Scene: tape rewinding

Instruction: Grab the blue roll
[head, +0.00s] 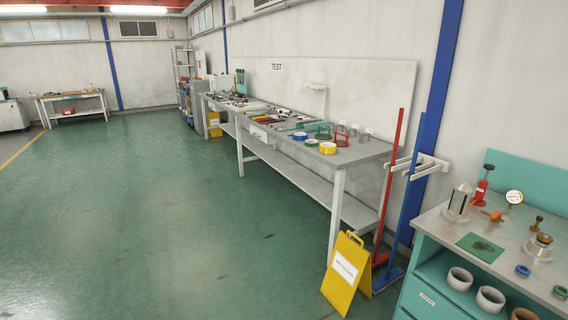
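A blue roll (300,136) lies flat near the right end of the long grey workbench (365,151), in the head view. It is small at this distance. A yellow roll (328,148) lies a little to its right and nearer the bench's end. Two small blue or teal ring-like items, one (523,270) on the near right bench and one (560,292) at its edge, also show. Neither of my grippers is in view.
A yellow floor sign (346,274) stands before the bench's near end. A red broom (393,180) and a blue broom (412,196) lean on the wall rack beside it. A teal cabinet (433,293) stands at near right. The green floor (150,210) at left is clear.

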